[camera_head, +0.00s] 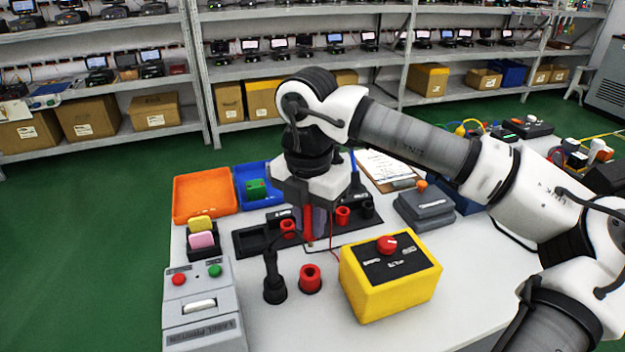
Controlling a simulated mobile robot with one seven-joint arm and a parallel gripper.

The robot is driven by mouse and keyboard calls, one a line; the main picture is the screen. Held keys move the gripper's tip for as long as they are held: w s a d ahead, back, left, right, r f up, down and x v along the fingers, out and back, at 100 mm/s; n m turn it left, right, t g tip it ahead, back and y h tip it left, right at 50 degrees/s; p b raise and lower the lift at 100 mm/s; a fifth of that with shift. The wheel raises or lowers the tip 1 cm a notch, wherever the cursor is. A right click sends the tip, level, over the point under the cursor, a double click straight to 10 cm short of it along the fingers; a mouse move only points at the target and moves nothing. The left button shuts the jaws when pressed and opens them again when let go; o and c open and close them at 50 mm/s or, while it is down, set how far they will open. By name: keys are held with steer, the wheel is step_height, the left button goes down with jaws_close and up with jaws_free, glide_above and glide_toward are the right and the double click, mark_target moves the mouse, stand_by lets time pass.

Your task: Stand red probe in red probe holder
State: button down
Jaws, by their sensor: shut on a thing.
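My gripper (314,226) points down over the middle of the table and is shut on the red probe (308,232). Only part of the probe shows between the fingers, with its thin tip pointing down; a thin red lead hangs beside it. The red probe holder (311,283), a short red cylinder with a dark opening on top, stands on the white table in front of and below the gripper. The probe tip is apart from it and appears above and behind it. A black probe (271,268) stands upright in a black holder (275,294) just left of it.
A yellow box (402,290) with a red knob stands right of the holder. A grey label printer (203,315) is at front left. Behind are a black tray (250,240) with red cups, an orange bin (204,195) and a blue bin (243,177). Bare table lies in front.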

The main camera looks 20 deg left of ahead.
steer(key=shift+s+f, duration=0.2)
steer(key=shift+f, duration=0.1)
steer(key=shift+f+b, duration=1.5)
steer(key=shift+f, duration=1.1)
steer(key=shift+b, duration=0.6)
steer(key=shift+f+b, duration=1.75)
steer(key=shift+b, duration=0.05)
steer(key=c, duration=1.2)
jaws_free()
steer(key=shift+r, duration=0.1)
step_height(320, 180, up, 14)
steer(key=shift+f, duration=0.1)
